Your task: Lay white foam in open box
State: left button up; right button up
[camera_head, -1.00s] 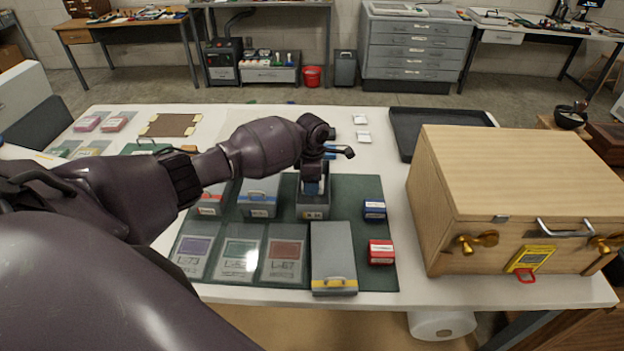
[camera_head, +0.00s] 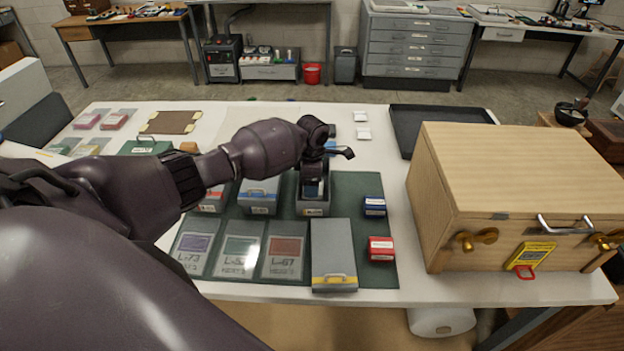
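An open grey box (camera_head: 313,208) stands on the dark green mat (camera_head: 375,275), in the back row. My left gripper (camera_head: 313,188) points down into this box, and its fingers are mostly hidden by the box walls and my wrist. I cannot tell whether it is open or shut, or whether it holds foam. Two small white pieces, which may be foam, lie at the back of the table: one white piece (camera_head: 360,116) and a nearer white piece (camera_head: 363,134). My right gripper is not in view.
Grey boxes with a blue stripe (camera_head: 259,196) and a yellow stripe (camera_head: 334,255) stand on the mat. Labelled cards (camera_head: 240,250) lie in front. A red box (camera_head: 381,248) and a blue box (camera_head: 374,206) are at right. A wooden case (camera_head: 510,175) and black tray (camera_head: 435,125) fill the right side.

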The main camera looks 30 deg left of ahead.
pick_arm(q)
jog(key=shift+o, duration=0.6)
notch_tip(320, 180, up, 13)
jog(key=shift+b, duration=0.35)
dwell(0.5)
